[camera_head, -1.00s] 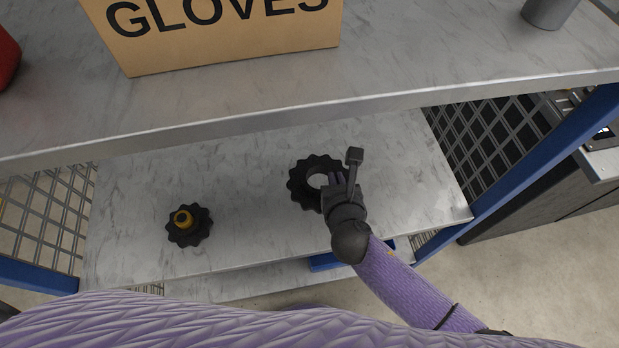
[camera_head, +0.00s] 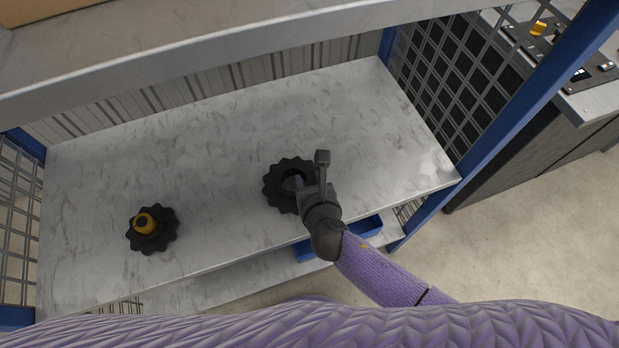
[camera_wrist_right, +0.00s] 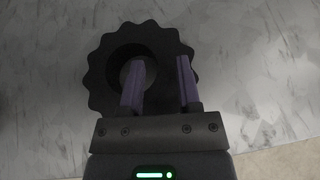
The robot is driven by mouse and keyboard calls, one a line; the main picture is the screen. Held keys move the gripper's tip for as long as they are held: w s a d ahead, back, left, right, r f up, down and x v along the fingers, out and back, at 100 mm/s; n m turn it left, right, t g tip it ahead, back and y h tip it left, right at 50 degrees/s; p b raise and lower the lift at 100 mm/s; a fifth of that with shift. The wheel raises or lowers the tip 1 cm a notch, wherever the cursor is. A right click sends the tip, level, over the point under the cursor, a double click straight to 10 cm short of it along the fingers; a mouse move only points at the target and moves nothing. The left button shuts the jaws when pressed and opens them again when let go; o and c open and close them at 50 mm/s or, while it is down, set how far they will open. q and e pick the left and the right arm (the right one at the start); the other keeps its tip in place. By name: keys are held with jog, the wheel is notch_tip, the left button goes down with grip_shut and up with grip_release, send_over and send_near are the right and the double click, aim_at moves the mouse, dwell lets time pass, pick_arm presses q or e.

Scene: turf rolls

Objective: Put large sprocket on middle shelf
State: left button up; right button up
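The large black sprocket (camera_head: 282,188), a toothed ring with a wide hole, lies on the grey marbled shelf board (camera_head: 215,140), right of its middle. My right gripper (camera_head: 300,183) is over its right side. In the wrist view, the large sprocket (camera_wrist_right: 112,72) is under the fingers of my right gripper (camera_wrist_right: 160,75). One finger is over the hole, the other over the right part of the rim. The fingers are apart with part of the rim between them; firm contact does not show. My left gripper is not in view.
A smaller black sprocket (camera_head: 165,243) with a yellow-orange hub (camera_head: 146,222) lies at the left of the same board. An upper shelf (camera_head: 200,62) overhangs the back. A lower level holds a blue bin (camera_head: 368,228). Mesh (camera_head: 450,80) and a blue post (camera_head: 540,95) bound the right.

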jog(key=shift+r, duration=0.15)
jog(key=shift+s+r+p, duration=0.25)
jog(key=shift+p, duration=0.1)
jog(key=p+v, duration=0.5)
jog(key=v, duration=0.6)
jog(key=s+d+f+m+g+h, duration=0.1)
jog(key=s+d+f+m+g, duration=0.3)
jog(key=f+m, duration=0.4)
jog(key=s+d+f+m+g+h, duration=0.1)
jog(key=s+d+f+m+g, duration=0.1)
jog(key=s+d+f+m, duration=0.4)
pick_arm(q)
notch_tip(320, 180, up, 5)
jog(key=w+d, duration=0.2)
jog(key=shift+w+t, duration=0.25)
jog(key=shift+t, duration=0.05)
pick_arm(e)
jog(key=s+d+f+m+g, duration=0.2)
jog(key=s+f+m, duration=0.2)
jog(key=s+m, duration=0.3)
jog(key=s+d+f+m+g, duration=0.3)
jog(key=s+m, duration=0.5)
jog(key=m, duration=0.6)
jog(key=shift+s+f+g+h, duration=0.15)
jog(key=shift+f+g+h, duration=0.15)
jog(key=shift+f, duration=0.6)
